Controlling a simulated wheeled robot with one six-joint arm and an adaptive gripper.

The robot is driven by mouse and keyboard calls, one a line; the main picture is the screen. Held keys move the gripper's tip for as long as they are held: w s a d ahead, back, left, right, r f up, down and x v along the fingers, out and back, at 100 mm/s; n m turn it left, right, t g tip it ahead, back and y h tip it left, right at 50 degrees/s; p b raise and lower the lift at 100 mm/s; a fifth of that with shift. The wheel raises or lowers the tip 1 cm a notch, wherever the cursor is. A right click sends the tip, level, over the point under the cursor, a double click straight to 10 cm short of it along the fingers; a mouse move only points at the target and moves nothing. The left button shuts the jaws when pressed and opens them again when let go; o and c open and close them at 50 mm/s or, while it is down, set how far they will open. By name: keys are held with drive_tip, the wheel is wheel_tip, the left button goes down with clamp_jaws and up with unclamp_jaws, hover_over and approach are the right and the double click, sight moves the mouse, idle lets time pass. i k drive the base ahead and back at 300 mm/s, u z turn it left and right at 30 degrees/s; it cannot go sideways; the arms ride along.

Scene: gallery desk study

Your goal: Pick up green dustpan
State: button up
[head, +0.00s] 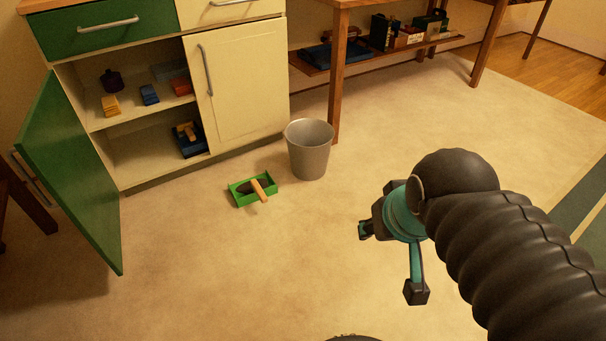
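The green dustpan (240,197) lies on the floor in front of the cabinet, left of the grey bin. A brush with an orange-tan handle (260,190) and a dark head lies in it, the handle crossing over its rim. My gripper (391,262) is at the right of the head view, to the right of the dustpan and apart from it. Its fingers are spread wide, and I see nothing between them.
A grey bin (309,158) stands close right of the dustpan. The cabinet's green door (72,170) stands open at the left. Its shelves hold small items, including a blue box (190,146). A wooden table leg (336,80) is behind the bin. The floor between is clear.

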sight(247, 191)
drive_tip(key=z, duration=0.35)
drive_tip(key=i, duration=0.7)
drive_tip(key=u, duration=0.55)
drive_tip(key=i, duration=0.7)
drive_tip(key=u, duration=0.7)
